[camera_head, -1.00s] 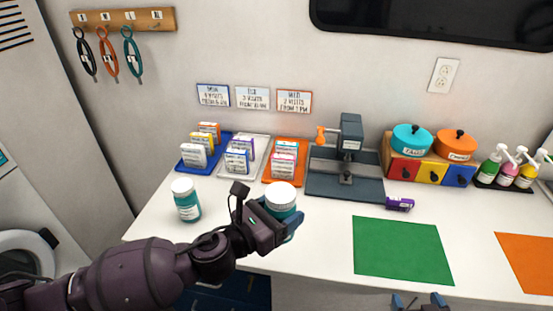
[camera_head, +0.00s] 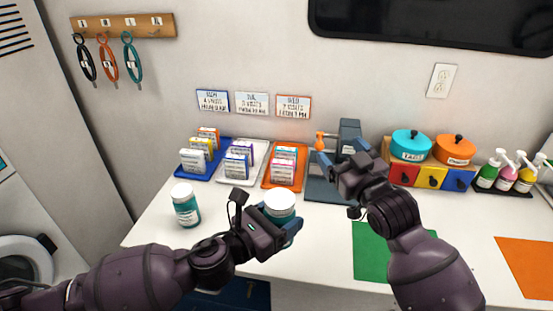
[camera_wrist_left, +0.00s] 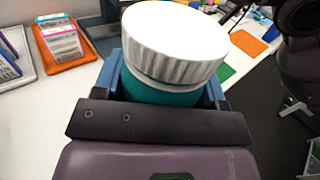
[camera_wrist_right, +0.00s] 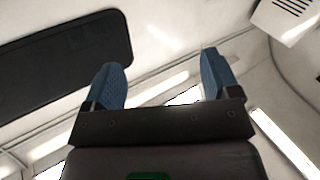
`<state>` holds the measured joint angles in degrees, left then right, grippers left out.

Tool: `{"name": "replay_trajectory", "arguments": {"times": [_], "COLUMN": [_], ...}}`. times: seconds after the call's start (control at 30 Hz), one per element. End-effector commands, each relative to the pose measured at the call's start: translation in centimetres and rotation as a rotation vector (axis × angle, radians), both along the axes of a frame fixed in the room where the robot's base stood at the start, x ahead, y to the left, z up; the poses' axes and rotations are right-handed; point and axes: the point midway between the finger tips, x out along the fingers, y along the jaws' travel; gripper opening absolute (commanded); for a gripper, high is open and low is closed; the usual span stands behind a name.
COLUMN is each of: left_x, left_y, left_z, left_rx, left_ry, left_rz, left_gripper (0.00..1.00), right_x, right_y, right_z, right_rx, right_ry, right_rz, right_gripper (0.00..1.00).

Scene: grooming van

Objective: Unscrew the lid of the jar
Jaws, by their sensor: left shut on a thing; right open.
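A teal jar with a white ridged lid is held upright by my left gripper; the lid (camera_head: 280,203) shows in the head view, and the jar's teal body (camera_wrist_left: 160,92) shows between the blue fingers in the left wrist view. My left gripper (camera_head: 284,226) is shut on the jar's body, below the lid. The lid sits on the jar. My right gripper (camera_head: 340,157) is raised to the right of the jar, apart from it. In the right wrist view its two fingers (camera_wrist_right: 160,85) are spread and empty, pointing up toward the ceiling.
A second teal jar (camera_head: 186,207) with a white lid stands on the white counter at left. Blue, white and orange trays (camera_head: 300,180) hold small boxes behind. A grey press (camera_head: 349,135) stands behind my right gripper. A green mat (camera_head: 368,262) lies at right.

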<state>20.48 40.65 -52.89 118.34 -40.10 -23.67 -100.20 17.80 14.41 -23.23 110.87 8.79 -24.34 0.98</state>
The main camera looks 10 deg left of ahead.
Motion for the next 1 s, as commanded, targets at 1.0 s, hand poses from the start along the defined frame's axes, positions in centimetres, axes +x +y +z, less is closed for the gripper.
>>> {"name": "replay_trajectory", "arguments": {"times": [1.0], "left_x": [0.0], "left_y": [0.0], "left_z": [0.0], "left_rx": [-0.001], "left_ry": [-0.001], "left_rz": [0.0], "left_gripper": [0.0], "right_x": [-3.2], "right_y": [20.4], "right_z": [15.4], "right_rx": [-0.161], "right_ry": [0.311], "right_rz": [0.484], "right_gripper": [0.82]}}
